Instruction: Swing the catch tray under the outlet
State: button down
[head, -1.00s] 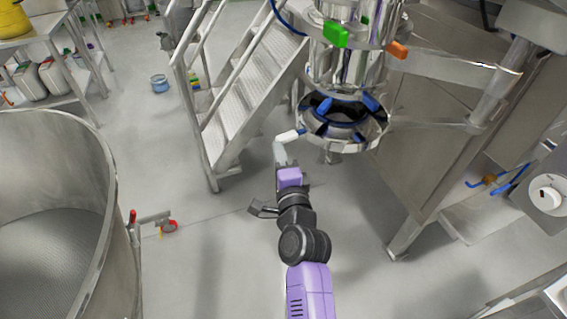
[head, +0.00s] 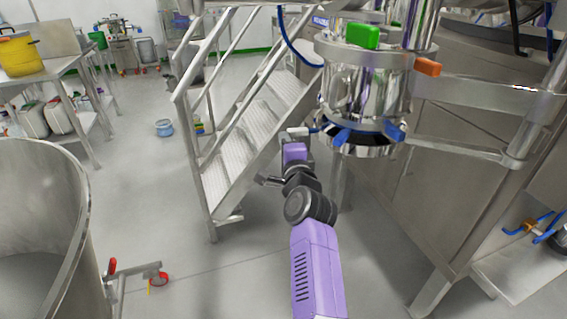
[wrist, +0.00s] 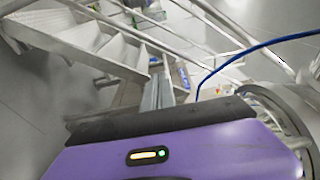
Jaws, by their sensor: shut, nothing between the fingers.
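The steel outlet column (head: 365,85) hangs right of centre in the head view, with a green block (head: 362,36) and an orange block (head: 428,67) on its side. I cannot make out a separate catch tray with certainty. A small white grip-like piece (head: 298,131) shows at the ring's left side. My gripper (head: 297,138) is beside it, its fingers barely visible, so contact cannot be told. In the wrist view my gripper's grey fingers (wrist: 156,95) are shut and empty; a curved steel rim (wrist: 285,105) is at right.
Metal stairs with rails (head: 235,140) stand just left of my arm. A large open steel vessel (head: 68,225) fills the lower left, with a red-handled lever (head: 135,272) beside it. A steel cabinet (head: 440,190) stands at right. The floor between is clear.

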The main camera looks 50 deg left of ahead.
jog(key=shift+w+a+b, duration=0.75)
jog(key=shift+w+b, duration=0.15)
